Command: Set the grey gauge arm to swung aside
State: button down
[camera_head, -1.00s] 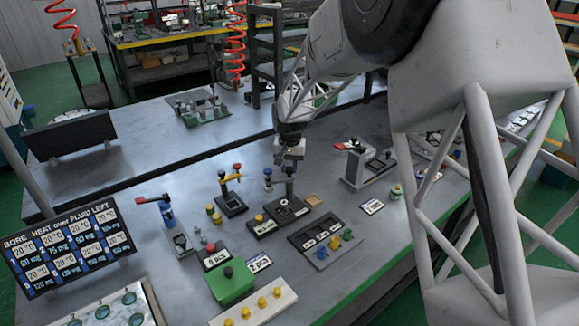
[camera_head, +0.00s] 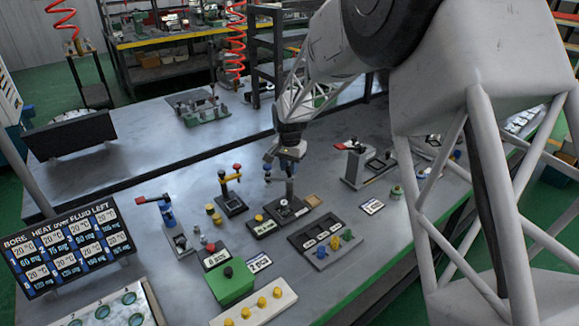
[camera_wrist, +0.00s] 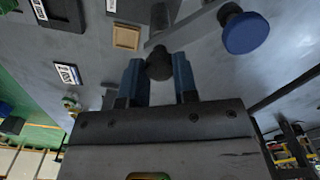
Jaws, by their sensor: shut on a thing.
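My gripper (camera_wrist: 159,76) is shut on a dark round knob (camera_wrist: 159,62), which sits between its two blue fingers in the wrist view. A grey bar (camera_wrist: 190,28), seemingly the gauge arm, runs from beside the knob toward the upper right. A blue round knob (camera_wrist: 246,33) is near that bar's far side. In the head view my gripper (camera_head: 285,158) is at the top of a grey post (camera_head: 290,187) on a dark base with a round dial (camera_head: 284,203). The blue knob (camera_head: 267,169) hangs left of the post. My fingers partly hide the arm's end.
A post with yellow and red knobs (camera_head: 228,180) stands to the left. A red-handled valve (camera_head: 155,200) is farther left, another red-handled block (camera_head: 355,165) to the right. In front are a dark tray (camera_head: 315,238) and a green box (camera_head: 232,285). The bench behind is mostly clear.

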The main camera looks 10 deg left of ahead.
jog(key=c, duration=0.9)
grip_release()
jog(key=shift+r, duration=0.15)
jog(key=shift+r, duration=3.8)
jog(key=shift+d, duration=0.1)
